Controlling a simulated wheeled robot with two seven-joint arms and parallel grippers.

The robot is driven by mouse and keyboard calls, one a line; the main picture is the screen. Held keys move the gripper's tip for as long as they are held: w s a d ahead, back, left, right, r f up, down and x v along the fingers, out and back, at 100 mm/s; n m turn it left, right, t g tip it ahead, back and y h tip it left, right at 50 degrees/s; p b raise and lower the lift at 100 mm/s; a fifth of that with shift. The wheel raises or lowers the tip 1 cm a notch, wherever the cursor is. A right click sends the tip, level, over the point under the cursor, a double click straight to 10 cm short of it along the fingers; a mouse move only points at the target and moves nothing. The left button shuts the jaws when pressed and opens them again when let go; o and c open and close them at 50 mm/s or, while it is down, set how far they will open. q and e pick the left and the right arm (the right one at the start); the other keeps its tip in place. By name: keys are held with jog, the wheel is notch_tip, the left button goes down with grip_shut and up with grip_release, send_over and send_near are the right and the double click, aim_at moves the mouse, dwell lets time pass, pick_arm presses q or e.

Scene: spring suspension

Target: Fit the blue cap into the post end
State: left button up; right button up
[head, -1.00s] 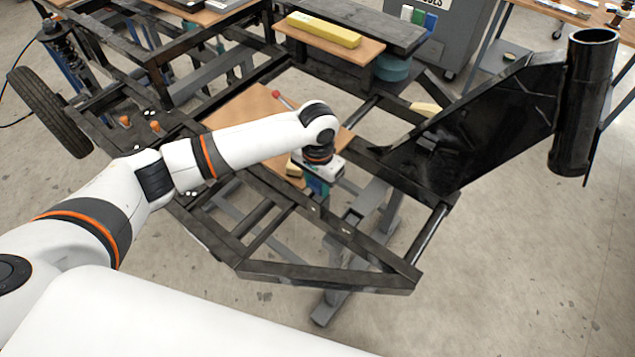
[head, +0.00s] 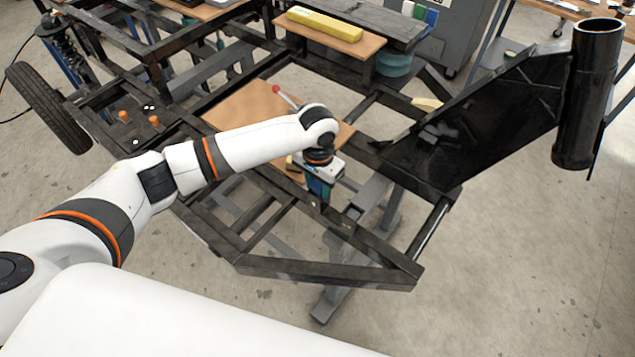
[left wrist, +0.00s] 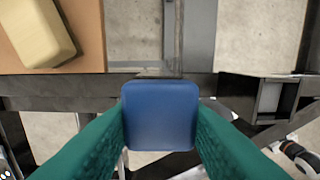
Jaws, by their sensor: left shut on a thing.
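The blue cap (left wrist: 160,115) is square with rounded corners and sits between the green fingertips in the left wrist view. My left gripper (head: 319,190) is shut on it, above the front part of the black frame. The cap hides what lies straight beneath it in the wrist view. An open square tube end, which looks like the post end (left wrist: 272,98), shows right of the cap in the wrist view, apart from it. In the head view the cap is too small and covered to make out clearly. My right gripper is not in view.
The black frame (head: 330,271) spreads around the gripper with open gaps. A wooden board (head: 240,110) lies behind the arm, with a yellow block (left wrist: 38,30) on a board in the wrist view. A tall black tube (head: 588,95) stands at the right.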

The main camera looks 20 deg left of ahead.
aim_at(316, 183)
pick_arm(q)
jog(key=o, duration=0.8)
jog(key=shift+s+f, duration=0.25)
jog(key=shift+f, duration=0.15)
jog(key=shift+o, duration=1.3)
jog(key=shift+a+f, duration=0.1)
jog(key=shift+s+d, duration=0.1)
jog(key=shift+d, duration=0.1)
jog(key=shift+r, duration=0.25)
notch_tip(316, 183, up, 12)
jog(key=b, duration=0.2)
jog(key=shift+w+a+r, duration=0.25)
jog(key=shift+w+a, duration=0.1)
